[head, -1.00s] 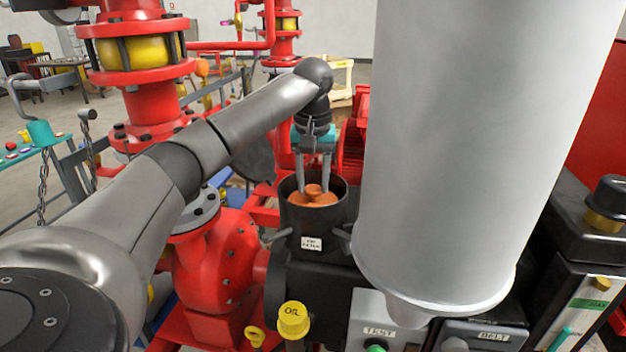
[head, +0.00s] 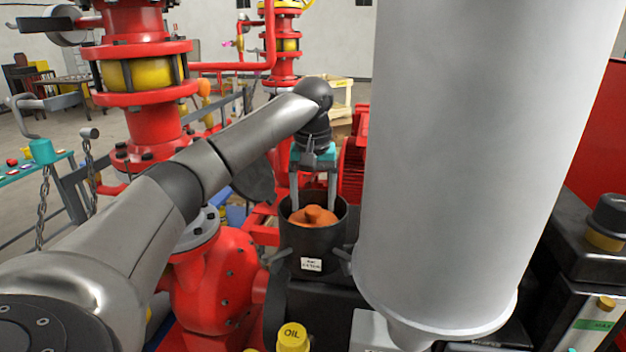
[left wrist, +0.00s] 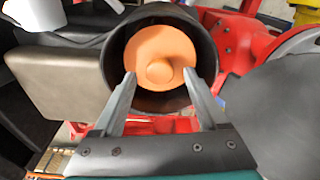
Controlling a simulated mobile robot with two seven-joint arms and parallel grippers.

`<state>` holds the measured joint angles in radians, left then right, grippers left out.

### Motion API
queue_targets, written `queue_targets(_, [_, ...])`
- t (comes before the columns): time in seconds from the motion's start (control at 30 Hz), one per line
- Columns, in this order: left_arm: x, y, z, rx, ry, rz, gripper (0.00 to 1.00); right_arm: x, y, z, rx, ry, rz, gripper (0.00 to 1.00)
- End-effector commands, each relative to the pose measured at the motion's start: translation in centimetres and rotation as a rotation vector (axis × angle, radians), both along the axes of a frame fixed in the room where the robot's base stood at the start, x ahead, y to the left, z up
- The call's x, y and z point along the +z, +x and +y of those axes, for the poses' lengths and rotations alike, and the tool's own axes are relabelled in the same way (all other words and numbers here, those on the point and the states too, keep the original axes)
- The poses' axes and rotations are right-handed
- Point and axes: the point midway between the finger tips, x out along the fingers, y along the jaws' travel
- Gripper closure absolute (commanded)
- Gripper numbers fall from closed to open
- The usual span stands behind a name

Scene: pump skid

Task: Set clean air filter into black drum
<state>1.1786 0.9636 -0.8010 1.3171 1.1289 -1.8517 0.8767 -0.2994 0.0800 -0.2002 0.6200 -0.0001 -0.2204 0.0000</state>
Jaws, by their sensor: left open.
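The orange air filter (head: 313,216) with a round knob on top sits inside the black drum (head: 312,248), which carries a small white label. In the left wrist view the filter (left wrist: 160,57) lies within the drum's rim (left wrist: 112,62), with a dark gap around it. My left gripper (head: 313,200) reaches down to the drum mouth from above. Its two fingers are spread apart on either side of the filter's knob, and nothing is between them that they touch. The lower part of the filter is hidden by the drum wall. My right gripper is not in view.
A large grey cylinder (head: 485,160) stands close on the right and hides what is behind it. A red pump casing (head: 215,275) is left of the drum. A yellow oil cap (head: 292,336) is in front below. Red pipework (head: 145,75) rises behind left.

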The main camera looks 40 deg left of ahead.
Motion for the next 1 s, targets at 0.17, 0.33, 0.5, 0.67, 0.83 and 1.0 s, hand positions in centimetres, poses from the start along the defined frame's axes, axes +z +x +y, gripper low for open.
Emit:
queue_targets(0.17, [3.3, -0.2, -0.3, -0.002, -0.002, -0.008, 0.24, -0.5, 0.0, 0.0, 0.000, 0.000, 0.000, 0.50])
queue_targets(0.33, [7.5, -0.6, -0.5, 0.000, 0.002, -0.007, 0.24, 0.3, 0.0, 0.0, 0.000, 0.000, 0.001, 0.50])
queue_targets(0.5, [8.8, -0.8, -0.6, 0.001, 0.002, -0.005, 0.24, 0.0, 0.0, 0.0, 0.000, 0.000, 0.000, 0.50])
queue_targets(0.67, [10.2, -0.9, -0.8, -0.001, 0.001, -0.004, 0.24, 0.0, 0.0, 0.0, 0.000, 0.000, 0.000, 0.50])
queue_targets(0.83, [11.1, -1.0, -0.8, 0.000, 0.001, -0.002, 0.24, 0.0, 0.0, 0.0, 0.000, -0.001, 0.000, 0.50])
queue_targets(1.0, [11.4, -1.1, -0.9, 0.000, -0.001, -0.001, 0.24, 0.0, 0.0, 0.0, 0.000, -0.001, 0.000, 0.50])
